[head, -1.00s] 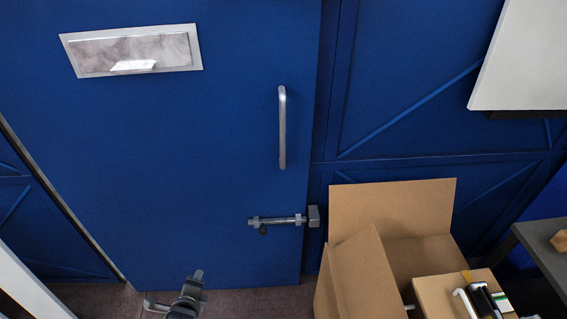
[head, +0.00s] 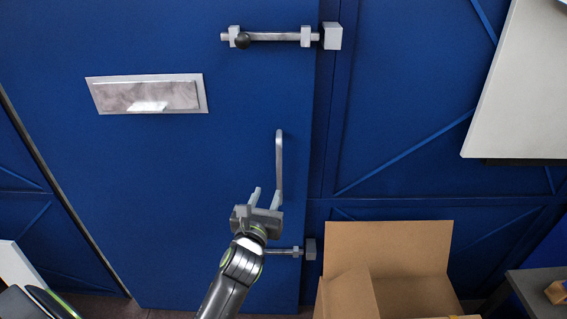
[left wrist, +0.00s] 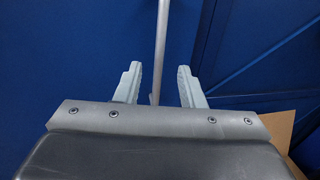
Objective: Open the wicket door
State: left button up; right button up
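The blue wicket door (head: 170,200) looks shut in its frame. Its upright grey pull handle (head: 279,150) is near the right edge. My left gripper (head: 266,192) is open by the handle's lower end; in the left wrist view the handle (left wrist: 162,45) shows between the two spread fingers (left wrist: 159,78), with no clear contact. An upper bolt (head: 272,37) with a dark knob reaches to its keeper (head: 332,36). A lower bolt (head: 281,251) lies near its keeper (head: 310,249), partly hidden by my gripper. Whether either bolt enters its keeper, I cannot tell. My right gripper is out of view.
A grey plate with a flap (head: 147,94) is on the door. An open cardboard box (head: 388,246) stands at lower right, in front of the frame. A white panel (head: 520,90) juts in at right, above a grey table (head: 530,285).

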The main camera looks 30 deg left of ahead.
aim_at(278, 166)
pick_arm(q)
jog(key=x, duration=1.4)
jog(key=shift+w, duration=0.25)
jog(key=shift+c, duration=0.4)
grip_shut()
